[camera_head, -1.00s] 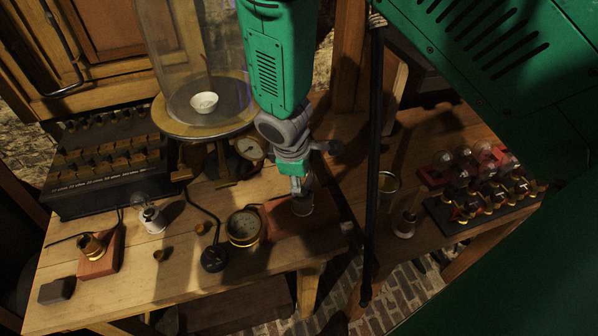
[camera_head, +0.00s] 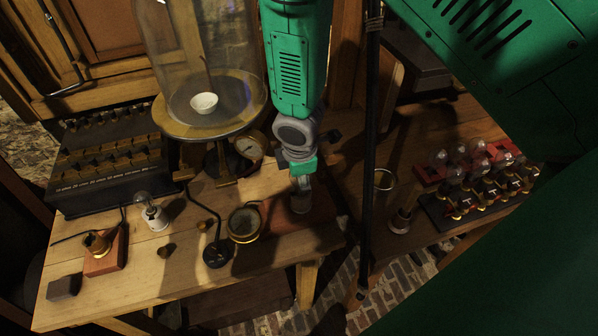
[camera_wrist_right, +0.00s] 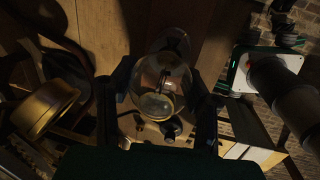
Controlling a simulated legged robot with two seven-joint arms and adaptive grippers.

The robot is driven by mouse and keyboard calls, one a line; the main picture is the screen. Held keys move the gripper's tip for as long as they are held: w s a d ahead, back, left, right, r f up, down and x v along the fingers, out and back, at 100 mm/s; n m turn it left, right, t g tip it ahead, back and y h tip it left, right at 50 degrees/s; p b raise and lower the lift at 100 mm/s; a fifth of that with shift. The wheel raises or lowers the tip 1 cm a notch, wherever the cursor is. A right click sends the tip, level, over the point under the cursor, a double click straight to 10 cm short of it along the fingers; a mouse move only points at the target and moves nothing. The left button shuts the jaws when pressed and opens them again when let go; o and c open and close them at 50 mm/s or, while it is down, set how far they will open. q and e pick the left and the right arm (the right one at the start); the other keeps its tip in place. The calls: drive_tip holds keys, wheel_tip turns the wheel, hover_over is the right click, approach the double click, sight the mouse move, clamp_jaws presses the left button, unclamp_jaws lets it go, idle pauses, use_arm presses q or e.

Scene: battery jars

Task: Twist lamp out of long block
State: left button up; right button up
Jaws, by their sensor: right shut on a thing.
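My right gripper (camera_head: 301,190) hangs down over the right end of the near table in the head view. It is shut on a clear glass lamp (camera_wrist_right: 160,85), which sits between its dark fingers in the right wrist view. The long block (camera_head: 312,217) is reddish-brown and lies below and around the gripper in the head view, partly hidden by it and in shadow. Whether the lamp's base is still in the block cannot be told. My left gripper is not in view.
A brass-rimmed dial (camera_head: 244,223) and a black key-like piece (camera_head: 216,255) stand left of the block. Another lamp (camera_head: 150,212) stands further left, near a small block with a brass socket (camera_head: 106,250). A glass bell jar (camera_head: 205,75) rises behind. A lamp rack (camera_head: 478,185) is at right.

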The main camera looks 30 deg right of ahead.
drive_tip(key=shift+r, duration=0.2)
idle(0.4)
drive_tip(key=shift+r+p, duration=0.8)
drive_tip(key=shift+r, duration=0.1)
drive_tip(key=shift+r, duration=0.1)
drive_tip(key=shift+r, duration=2.5)
